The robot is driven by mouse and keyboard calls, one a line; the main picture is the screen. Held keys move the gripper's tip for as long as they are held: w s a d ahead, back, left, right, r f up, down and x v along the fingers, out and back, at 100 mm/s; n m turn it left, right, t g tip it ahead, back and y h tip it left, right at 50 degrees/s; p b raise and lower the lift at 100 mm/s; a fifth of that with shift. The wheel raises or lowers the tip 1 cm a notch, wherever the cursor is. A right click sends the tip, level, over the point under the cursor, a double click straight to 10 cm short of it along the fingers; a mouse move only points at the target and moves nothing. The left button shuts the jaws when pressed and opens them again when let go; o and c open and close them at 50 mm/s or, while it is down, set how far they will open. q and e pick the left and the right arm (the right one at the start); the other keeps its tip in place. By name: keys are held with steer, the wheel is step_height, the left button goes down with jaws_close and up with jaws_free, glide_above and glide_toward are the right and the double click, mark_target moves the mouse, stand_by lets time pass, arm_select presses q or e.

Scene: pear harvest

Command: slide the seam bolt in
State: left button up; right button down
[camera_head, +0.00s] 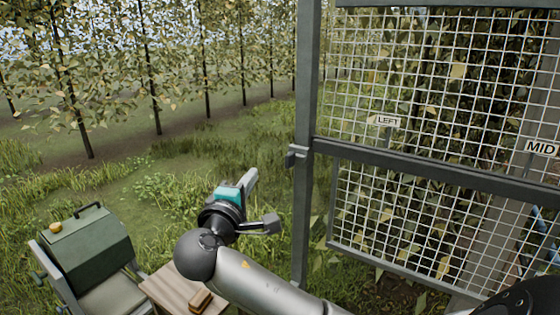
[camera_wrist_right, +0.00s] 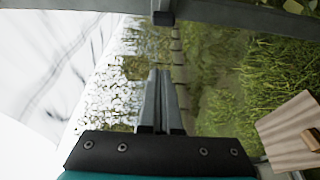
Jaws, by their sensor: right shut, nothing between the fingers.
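The seam bolt (camera_head: 292,157) looks like a small grey block at the post of the mesh gate, at the height of the middle rail. It sticks out to the left of the post. In the right wrist view a dark-ended block, apparently the same bolt (camera_wrist_right: 163,17), juts from the grey post (camera_wrist_right: 235,14) at the top edge. My right gripper (camera_head: 252,175) is shut and empty, left of the post and apart from the bolt. Its closed fingers also show in the right wrist view (camera_wrist_right: 159,74), pointing toward the block. My left gripper is not in view.
The mesh gate (camera_head: 415,177) fills the right side, with a LEFT sign (camera_head: 384,121) and a MID sign (camera_head: 542,148). A green box (camera_head: 85,252) stands at lower left. A wooden board (camera_head: 165,290) carries a small wooden block (camera_head: 201,301). Grass lies left of the post.

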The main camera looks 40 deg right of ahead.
mark_target(297, 157)
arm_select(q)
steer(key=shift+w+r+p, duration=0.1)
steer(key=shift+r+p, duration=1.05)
arm_select(e)
steer(key=w+d, duration=0.2)
steer(key=d, duration=0.7)
steer(key=shift+d, duration=0.1)
